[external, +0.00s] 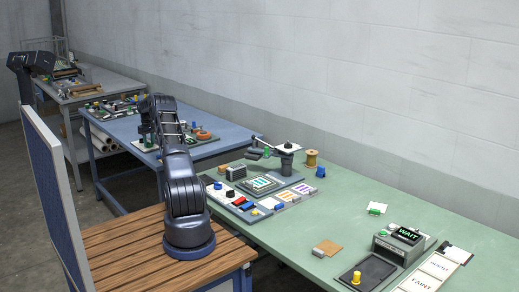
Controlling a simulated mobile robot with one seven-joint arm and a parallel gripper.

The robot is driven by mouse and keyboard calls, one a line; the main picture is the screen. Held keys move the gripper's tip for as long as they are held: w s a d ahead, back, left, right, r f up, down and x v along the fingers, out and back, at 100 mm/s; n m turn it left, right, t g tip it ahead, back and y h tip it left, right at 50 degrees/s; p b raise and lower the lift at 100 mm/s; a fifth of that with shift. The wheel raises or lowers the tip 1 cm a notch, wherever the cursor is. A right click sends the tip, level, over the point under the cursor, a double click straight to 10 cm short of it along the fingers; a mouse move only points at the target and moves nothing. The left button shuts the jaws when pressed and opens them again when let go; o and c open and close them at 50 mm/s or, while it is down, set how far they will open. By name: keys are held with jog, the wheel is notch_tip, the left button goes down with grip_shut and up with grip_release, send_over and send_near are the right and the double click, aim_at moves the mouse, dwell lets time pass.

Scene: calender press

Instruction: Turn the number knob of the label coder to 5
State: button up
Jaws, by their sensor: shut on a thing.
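My arm reaches over to the blue table, and my gripper (148,139) is low at its near part, partly behind my own arm. It is shut on a small part that I take to be the number knob; the fingertips and the knob are too small and covered to make out. A pale board (146,148) shows just under the gripper, and I take it to be part of the label coder. The number that the knob points to cannot be read.
An orange round part (203,134) sits on a board right of my arm on the blue table (236,139). The green table (340,205) in front holds a WAIT box (407,235), a spool (311,159) and several coloured parts. A grey table (92,78) stands at the back.

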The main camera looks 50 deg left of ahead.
jog(key=m, duration=0.3)
jog(key=shift+m, duration=0.3)
jog(key=m, duration=0.4)
jog(key=shift+m, duration=0.3)
jog(key=o, duration=1)
notch_tip(320, 180, up, 11)
jog(key=shift+w, duration=0.1)
dwell(0.5)
